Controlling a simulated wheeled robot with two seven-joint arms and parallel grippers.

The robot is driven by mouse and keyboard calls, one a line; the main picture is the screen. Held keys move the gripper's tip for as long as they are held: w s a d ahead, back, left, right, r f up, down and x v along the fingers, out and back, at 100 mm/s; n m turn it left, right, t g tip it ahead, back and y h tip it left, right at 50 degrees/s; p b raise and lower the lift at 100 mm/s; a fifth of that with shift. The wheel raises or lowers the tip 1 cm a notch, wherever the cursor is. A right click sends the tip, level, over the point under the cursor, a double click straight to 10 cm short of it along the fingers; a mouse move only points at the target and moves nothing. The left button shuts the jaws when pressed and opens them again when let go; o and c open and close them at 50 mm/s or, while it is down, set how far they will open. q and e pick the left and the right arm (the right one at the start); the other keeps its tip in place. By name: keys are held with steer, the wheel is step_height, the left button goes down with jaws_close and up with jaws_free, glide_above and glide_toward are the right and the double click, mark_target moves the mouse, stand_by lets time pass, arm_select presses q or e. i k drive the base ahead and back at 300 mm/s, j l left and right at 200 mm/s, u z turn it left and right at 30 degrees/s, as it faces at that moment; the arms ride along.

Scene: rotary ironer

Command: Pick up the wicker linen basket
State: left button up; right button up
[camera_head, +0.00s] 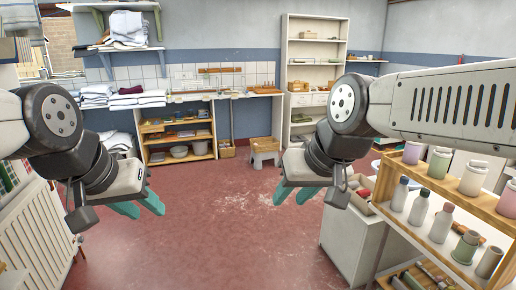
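I cannot make out a wicker linen basket for certain in the head view. My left gripper (140,207) hangs over the red floor at the left, its two teal fingers apart and nothing between them. My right gripper (295,195) hangs right of the middle, also with its teal fingers apart and empty. Both are well in front of the back wall furniture. The arms hide parts of the floor and the sides of the room.
A bottle rack (448,200) and white cabinet (345,240) stand close on the right. A radiator (50,235) is at left. The middle floor (215,235) is clear.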

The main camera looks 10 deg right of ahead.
mark_target(274, 146)
steer(key=z, duration=0.2)
steer(key=i, duration=5.75)
steer(key=i+l+u, duration=0.1)
steer(key=i, duration=0.45)
steer(key=i+l+u, duration=0.1)
steer(key=i, duration=0.45)
steer(key=i+l+u, duration=0.15)
steer(key=i, duration=0.4)
steer(key=l, duration=0.1)
